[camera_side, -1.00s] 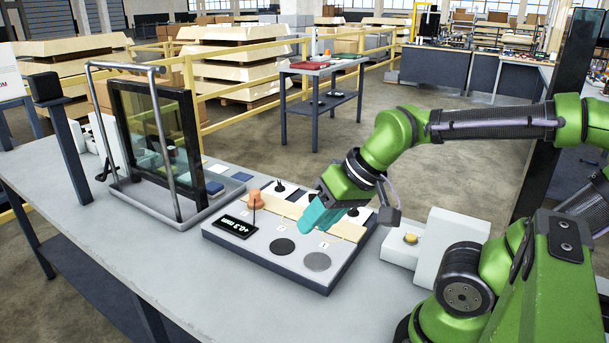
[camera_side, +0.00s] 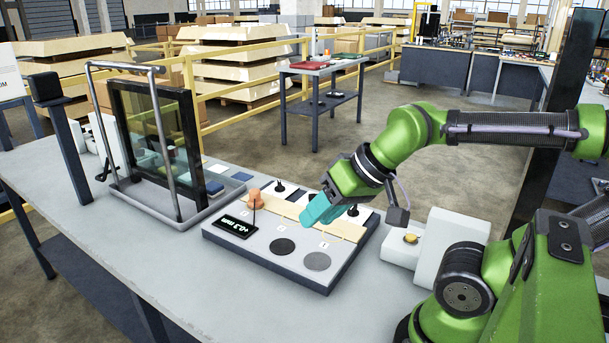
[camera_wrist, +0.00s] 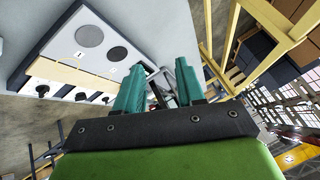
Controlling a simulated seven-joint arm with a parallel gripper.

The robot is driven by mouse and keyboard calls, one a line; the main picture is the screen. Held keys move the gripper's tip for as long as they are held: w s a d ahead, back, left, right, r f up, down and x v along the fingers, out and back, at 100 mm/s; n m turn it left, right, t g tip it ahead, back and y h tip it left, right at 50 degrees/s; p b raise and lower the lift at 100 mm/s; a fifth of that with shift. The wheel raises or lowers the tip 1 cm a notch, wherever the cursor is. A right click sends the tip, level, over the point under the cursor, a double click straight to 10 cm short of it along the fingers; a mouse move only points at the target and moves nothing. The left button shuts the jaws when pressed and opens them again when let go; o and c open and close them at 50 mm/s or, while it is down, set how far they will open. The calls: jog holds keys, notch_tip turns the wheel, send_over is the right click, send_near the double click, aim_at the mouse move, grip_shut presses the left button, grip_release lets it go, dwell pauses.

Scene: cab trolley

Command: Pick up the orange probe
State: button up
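The orange probe (camera_side: 256,195) stands on the light grey gauge board (camera_side: 292,262), just above the small black display (camera_side: 237,226). A thin dark stem shows beside it. My gripper (camera_side: 307,220) has teal fingers and hangs over the board, to the right of the probe and apart from it. In the wrist view my gripper (camera_wrist: 159,68) shows its two fingers spread with a gap and nothing held between them. I cannot make out the probe in the wrist view; the fingers cover part of the board there.
Several black knobs, one at the back (camera_side: 280,187), rise from the board. Left stands a glass panel in a dark frame (camera_side: 192,150) in a grey tray (camera_side: 235,192) with upright metal bars. A white box with a yellow button (camera_side: 410,238) sits right. The table front is clear.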

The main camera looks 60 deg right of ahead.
dwell(0.3)
jog(key=o, duration=0.5)
jog(key=shift+f, duration=0.1)
